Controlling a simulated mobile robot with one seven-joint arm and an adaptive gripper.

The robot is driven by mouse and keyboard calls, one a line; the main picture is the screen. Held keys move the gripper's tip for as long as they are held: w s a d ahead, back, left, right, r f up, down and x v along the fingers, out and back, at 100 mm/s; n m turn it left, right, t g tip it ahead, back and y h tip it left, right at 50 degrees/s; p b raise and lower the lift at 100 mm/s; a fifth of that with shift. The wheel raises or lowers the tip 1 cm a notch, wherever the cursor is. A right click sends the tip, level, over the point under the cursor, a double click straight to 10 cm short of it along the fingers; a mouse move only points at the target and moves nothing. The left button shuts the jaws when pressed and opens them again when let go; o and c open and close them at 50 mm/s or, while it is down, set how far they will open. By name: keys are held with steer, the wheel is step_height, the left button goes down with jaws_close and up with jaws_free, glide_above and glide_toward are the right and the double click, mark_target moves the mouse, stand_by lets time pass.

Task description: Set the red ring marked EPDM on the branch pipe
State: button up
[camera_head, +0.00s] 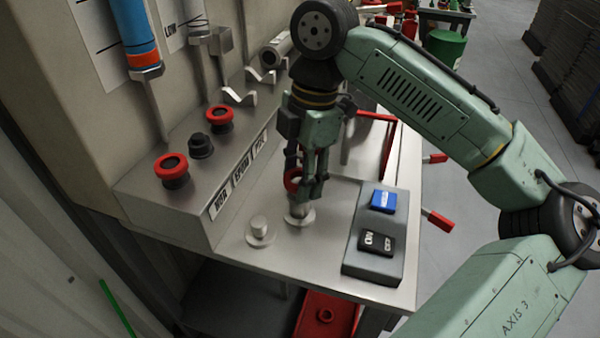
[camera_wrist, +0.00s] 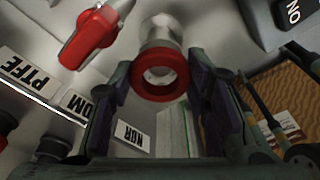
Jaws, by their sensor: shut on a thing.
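My gripper (camera_head: 305,192) points down over the bench and is shut on a red ring (camera_wrist: 160,76), held between its two fingers in the wrist view. The ring also shows partly behind a finger in the head view (camera_head: 292,180). No marking on it can be read. The pale metal branch pipe (camera_head: 299,213) stands upright on a round flange just below the fingers. In the wrist view the pipe (camera_wrist: 160,29) shows right behind the ring, roughly in line with it. I cannot tell whether the ring touches or surrounds the pipe end.
A raised ledge with labels (camera_head: 240,172) carries two red-topped posts (camera_head: 171,164) (camera_head: 219,116) and a black one (camera_head: 201,144). A short metal stub (camera_head: 259,229) stands left of the pipe. A grey box with ON/OFF switch (camera_head: 376,242) stands to the right. Red-handled levers (camera_head: 437,219) jut past the bench edge.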

steer(key=shift+f, duration=0.15)
steer(key=shift+f, duration=0.35)
steer(key=shift+f, duration=0.45)
stand_by(0.3)
steer(key=o, duration=1)
steer(key=shift+o, duration=0.5)
steer(key=o, duration=0.5)
steer(key=shift+c, duration=0.2)
steer(key=shift+r+p, duration=1.55)
steer(key=shift+p, duration=0.15)
